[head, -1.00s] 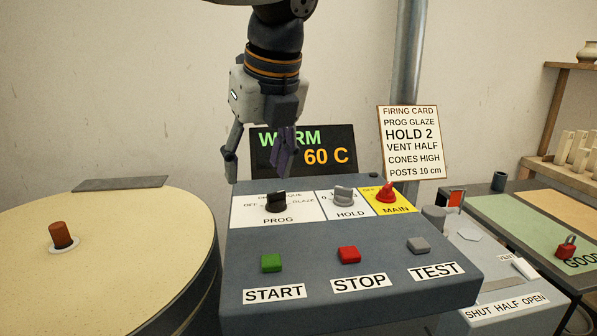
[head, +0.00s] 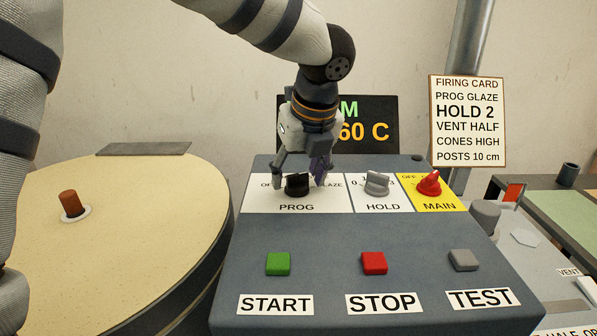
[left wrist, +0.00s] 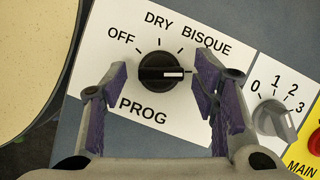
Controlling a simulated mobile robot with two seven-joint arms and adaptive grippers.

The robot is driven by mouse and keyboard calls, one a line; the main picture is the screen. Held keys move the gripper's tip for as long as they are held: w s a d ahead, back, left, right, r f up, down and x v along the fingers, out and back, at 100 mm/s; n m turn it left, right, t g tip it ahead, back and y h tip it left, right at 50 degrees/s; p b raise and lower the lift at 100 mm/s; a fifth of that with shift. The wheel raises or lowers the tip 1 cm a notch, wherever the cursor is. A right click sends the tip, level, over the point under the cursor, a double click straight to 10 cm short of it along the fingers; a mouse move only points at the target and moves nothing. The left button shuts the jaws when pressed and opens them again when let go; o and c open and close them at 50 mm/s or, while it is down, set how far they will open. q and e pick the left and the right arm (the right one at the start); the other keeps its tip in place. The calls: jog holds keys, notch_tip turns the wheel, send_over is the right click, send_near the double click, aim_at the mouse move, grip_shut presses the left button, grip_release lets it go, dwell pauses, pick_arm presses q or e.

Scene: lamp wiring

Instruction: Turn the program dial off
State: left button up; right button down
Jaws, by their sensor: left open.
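The black program dial (head: 297,186) sits on the white PROG plate (head: 262,203) of the blue-grey control panel. In the left wrist view the dial (left wrist: 163,73) has a white pointer mark turned to the right, away from OFF at the upper left and past BISQUE. The GLAZE label is hidden there behind a finger. My left gripper (head: 299,181) is open, its fingers on either side of the dial. In the left wrist view the gripper (left wrist: 161,72) shows gaps between both fingers and the dial. My right gripper is not in view.
The grey HOLD dial (head: 377,184) and red MAIN switch (head: 429,183) stand to the right. Green START (head: 278,264), red STOP (head: 374,263) and grey TEST (head: 463,260) buttons sit nearer. The display (head: 379,125) behind is partly covered by my gripper. A round cream lid (head: 130,240) lies left.

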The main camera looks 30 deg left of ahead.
pick_arm(q)
jog(key=c, duration=1.2)
jog(key=shift+o, duration=0.2)
